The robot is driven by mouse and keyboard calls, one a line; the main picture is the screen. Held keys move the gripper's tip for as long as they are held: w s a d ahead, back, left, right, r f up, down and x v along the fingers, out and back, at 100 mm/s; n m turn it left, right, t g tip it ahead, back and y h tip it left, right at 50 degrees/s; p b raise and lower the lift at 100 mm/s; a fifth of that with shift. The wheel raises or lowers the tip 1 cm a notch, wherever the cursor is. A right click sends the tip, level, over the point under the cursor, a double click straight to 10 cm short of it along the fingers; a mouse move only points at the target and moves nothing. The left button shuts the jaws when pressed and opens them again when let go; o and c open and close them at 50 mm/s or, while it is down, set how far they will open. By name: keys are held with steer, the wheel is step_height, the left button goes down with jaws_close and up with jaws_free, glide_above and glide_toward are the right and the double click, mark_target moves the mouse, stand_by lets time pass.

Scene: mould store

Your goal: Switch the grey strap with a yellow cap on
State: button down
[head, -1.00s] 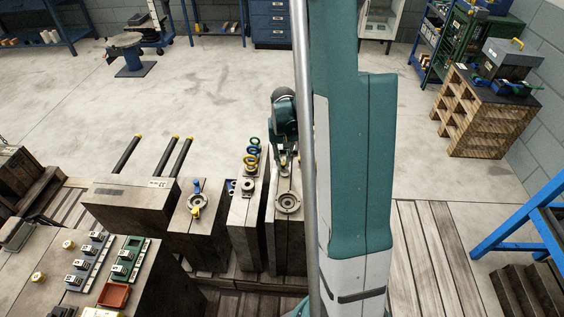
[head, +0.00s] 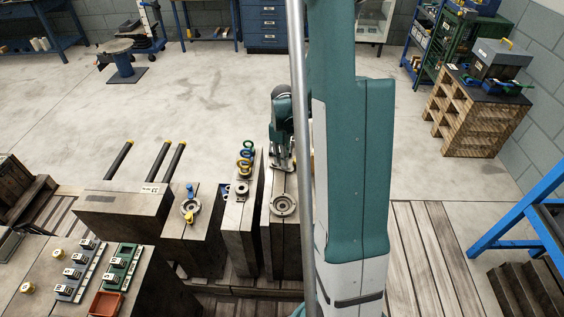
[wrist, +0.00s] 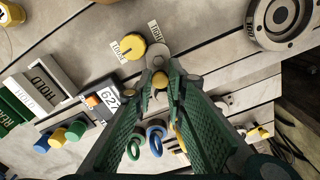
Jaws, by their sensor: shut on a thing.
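My gripper (wrist: 160,76) points down over a wooden block in the wrist view. In the head view my gripper (head: 281,165) is at the far part of the right-hand block, beyond a grey round fitting (head: 284,204). The strap is too small to make out there.
Coloured rings (head: 246,160) stand on the block left of my gripper. A block with a blue and yellow handled round fitting (head: 190,208) is further left. Switch panels (head: 120,262) and a red tray (head: 106,303) are at lower left.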

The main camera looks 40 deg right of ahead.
steer(key=shift+w+d+n, duration=0.2)
steer(key=shift+d+n, duration=0.05)
steer(key=shift+n, duration=0.65)
steer(key=shift+w+d+n, duration=0.2)
steer(key=shift+d+n, duration=0.05)
steer(key=shift+n, duration=0.65)
steer(key=c, duration=2.3)
jaws_free()
steer(key=shift+r, duration=0.1)
step_height(320, 180, up, 12)
steer(key=shift+a, duration=0.1)
